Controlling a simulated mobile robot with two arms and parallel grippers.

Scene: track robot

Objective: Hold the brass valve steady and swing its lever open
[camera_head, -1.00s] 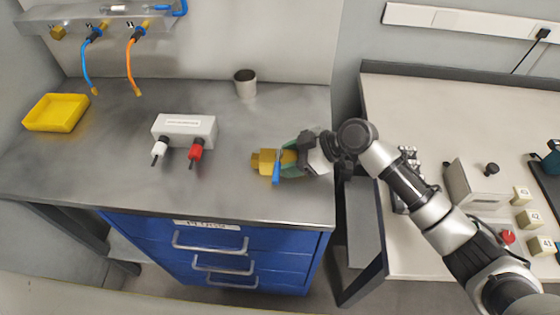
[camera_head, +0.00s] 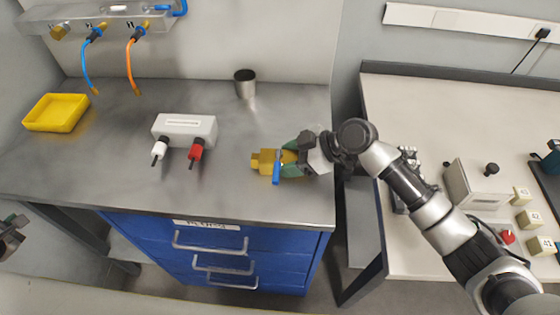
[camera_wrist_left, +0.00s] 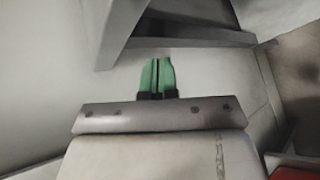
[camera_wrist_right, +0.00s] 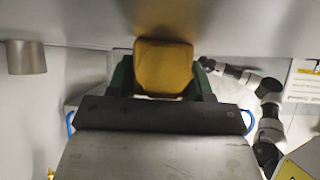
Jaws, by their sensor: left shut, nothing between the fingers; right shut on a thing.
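The brass valve (camera_head: 257,160) is at the right part of the steel worktop, near its front edge. Its blue lever (camera_head: 276,173) hangs on the near side, pointing towards the front edge. My right gripper (camera_head: 289,158) reaches in from the right and is shut on the valve. In the right wrist view the valve's yellow body (camera_wrist_right: 164,68) sits between the green fingers. My left gripper (camera_head: 14,219) shows at the far left edge, below the worktop and far from the valve. In the left wrist view its green fingers (camera_wrist_left: 157,76) are together and empty.
A grey box (camera_head: 184,127) with a white and a red connector stands left of the valve. A metal cup (camera_head: 245,84) is behind, and a yellow tray (camera_head: 56,113) is at the far left. Blue drawers (camera_head: 210,258) lie below. The worktop's front middle is clear.

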